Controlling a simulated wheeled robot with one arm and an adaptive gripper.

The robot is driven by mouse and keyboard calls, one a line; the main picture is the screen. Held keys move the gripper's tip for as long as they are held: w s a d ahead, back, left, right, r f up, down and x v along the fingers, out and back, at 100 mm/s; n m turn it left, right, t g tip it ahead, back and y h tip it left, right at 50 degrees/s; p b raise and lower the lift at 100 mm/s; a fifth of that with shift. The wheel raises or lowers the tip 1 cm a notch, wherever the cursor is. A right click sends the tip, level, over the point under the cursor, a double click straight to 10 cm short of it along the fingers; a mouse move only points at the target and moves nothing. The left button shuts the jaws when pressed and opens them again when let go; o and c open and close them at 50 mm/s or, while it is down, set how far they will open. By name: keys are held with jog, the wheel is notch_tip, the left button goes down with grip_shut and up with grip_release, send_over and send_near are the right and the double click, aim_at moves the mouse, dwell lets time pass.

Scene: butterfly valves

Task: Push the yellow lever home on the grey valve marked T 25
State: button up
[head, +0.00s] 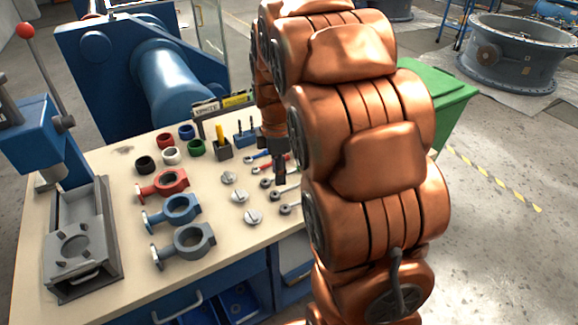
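The grey valve body (195,242) lies on the bench, nearest the front of a column of three, below the blue valve body (182,210) and the red one (172,185). The marking T 25 cannot be read. A yellow upright piece (219,134) stands in a dark block at the back of the bench; I cannot tell whether it is the yellow lever. My gripper (280,172) points down over the right part of the bench, among several levers, well right of the grey valve. It is dark and partly hidden by my arm; its fingers and any held thing cannot be made out.
Several metal discs (253,217) lie right of the valves, with coloured rings (171,155) behind. Blue, red and grey levers (286,191) lie near my gripper. A press (78,240) stands at left, a green bin (440,95) at right. Bench space in front of the discs is clear.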

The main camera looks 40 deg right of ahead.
aim_at(289, 187)
jog(key=w+d+f+n+b, duration=0.1)
jog(key=w+d+f+n, duration=0.35)
jog(key=d, duration=0.25)
jog(key=shift+m, duration=0.25)
jog(key=shift+w+a+f+b, duration=0.15)
jog(key=shift+f+b, duration=0.55)
jog(key=shift+f, duration=1.6)
jog(key=shift+w+f+b, duration=0.2)
jog(key=shift+f+b, duration=0.45)
jog(key=shift+f, duration=1.6)
grip_shut()
jog(key=shift+r, duration=0.15)
jog(key=shift+r, duration=1.4)
